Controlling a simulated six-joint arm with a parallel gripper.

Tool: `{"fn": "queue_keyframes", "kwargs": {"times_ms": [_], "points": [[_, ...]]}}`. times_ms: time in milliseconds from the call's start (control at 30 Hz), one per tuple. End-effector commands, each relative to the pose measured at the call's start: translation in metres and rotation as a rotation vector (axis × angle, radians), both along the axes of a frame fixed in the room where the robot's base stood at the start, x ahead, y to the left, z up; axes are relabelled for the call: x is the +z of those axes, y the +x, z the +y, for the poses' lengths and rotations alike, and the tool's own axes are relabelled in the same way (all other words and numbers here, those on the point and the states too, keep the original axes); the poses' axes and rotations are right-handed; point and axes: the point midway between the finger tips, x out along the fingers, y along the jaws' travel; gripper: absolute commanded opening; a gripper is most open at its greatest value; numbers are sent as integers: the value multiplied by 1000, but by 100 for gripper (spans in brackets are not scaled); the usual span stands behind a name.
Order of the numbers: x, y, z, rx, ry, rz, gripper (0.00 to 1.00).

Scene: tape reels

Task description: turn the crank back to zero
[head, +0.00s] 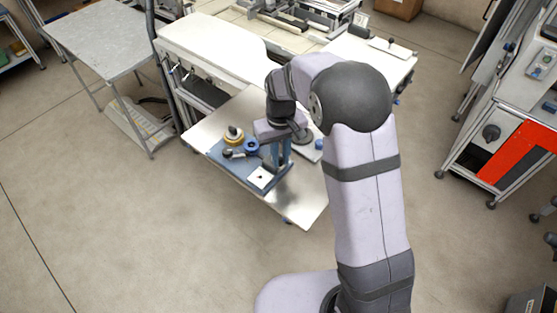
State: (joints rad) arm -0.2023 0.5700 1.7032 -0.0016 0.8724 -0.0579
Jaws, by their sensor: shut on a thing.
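A small tape-reel device stands on the metal-topped table, on a blue-grey base plate (221,152). It carries a yellow reel (233,138) with a dark knob on top, a blue reel (251,147) and a dark round-ended part (229,154) at the front left. A white square with a small dark mark (261,178) lies at the near right end. My gripper (280,164) reaches down from above at the device's right side, its fingers shut on the crank. The crank's handle is too small and too covered to make out, and its angle cannot be told.
The metal-topped table (305,200) has bare room at its near right. A grey disc-like item (309,149) and a small blue knob (319,144) sit right of my gripper. A white bench (212,45) stands behind. A grey table (98,40) stands at left.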

Motion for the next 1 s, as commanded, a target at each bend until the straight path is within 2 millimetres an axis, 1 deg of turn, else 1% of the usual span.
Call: {"fn": "queue_keyframes", "kwargs": {"times_ms": [33,800,833,900,1000], "points": [[4,6,0,-1,5,-18,0],[4,10,-5,0,7,-18,0],[4,11,-5,0,7,-18,16],[4,10,-5,1,6,-16,31],[3,9,-6,1,4,-12,31]]}}
